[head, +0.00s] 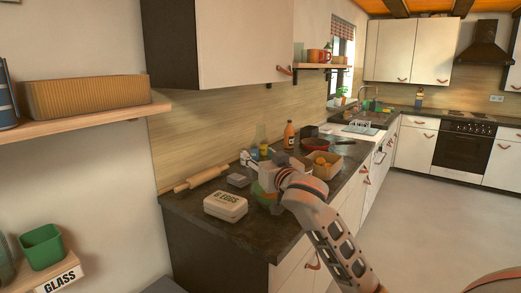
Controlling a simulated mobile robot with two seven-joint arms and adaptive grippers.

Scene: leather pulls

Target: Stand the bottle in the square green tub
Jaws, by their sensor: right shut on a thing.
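The square green tub (42,246) stands on the low shelf at the far left, open side up, and looks empty. An orange bottle with a pale cap (289,135) stands upright at the back of the dark counter. A yellow-green see-through bottle shape (261,136) shows to its left. My right gripper (266,180) is over the counter, between the egg box and the wooden crate. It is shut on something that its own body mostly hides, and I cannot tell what. Green shows just below it. My left gripper is not in view.
The egg box (225,206), a rolling pin (200,179) and a wooden crate of orange fruit (325,164) crowd the counter (240,240). A red pan (314,144) lies behind. An upper shelf with a ribbed box (85,92) hangs above the tub.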

